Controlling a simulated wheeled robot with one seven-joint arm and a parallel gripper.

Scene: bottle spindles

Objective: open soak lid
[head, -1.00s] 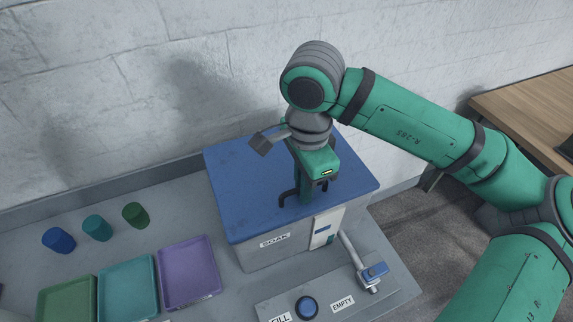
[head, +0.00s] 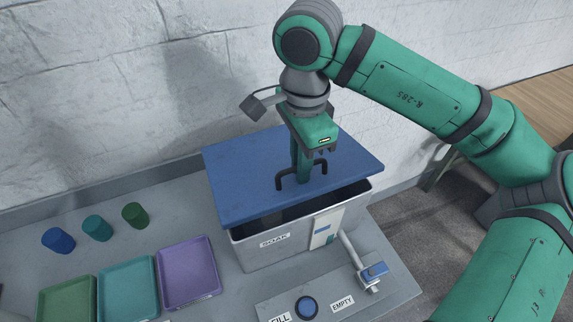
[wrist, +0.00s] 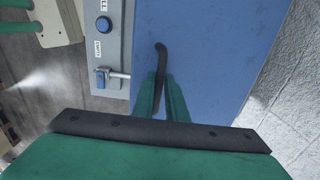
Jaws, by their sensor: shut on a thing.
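The blue soak lid (head: 240,178) is raised at its front edge above the grey soak box (head: 275,252), and a dark gap shows between them. The box carries a SOAK label. My gripper (head: 302,178) is shut on the black lid handle (head: 287,182), which stands on the lid near its front. In the wrist view my gripper (wrist: 163,110) has its green fingers around the handle (wrist: 161,58), with the blue lid (wrist: 205,50) behind it. The inside of the box is mostly hidden.
A lever (head: 374,271) and a blue button (head: 306,307) sit on the panel in front, labelled EMPTY and FILL. Purple (head: 188,272), teal (head: 128,290) and green (head: 66,306) trays and three small cups (head: 97,228) stand left. A wall is close behind.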

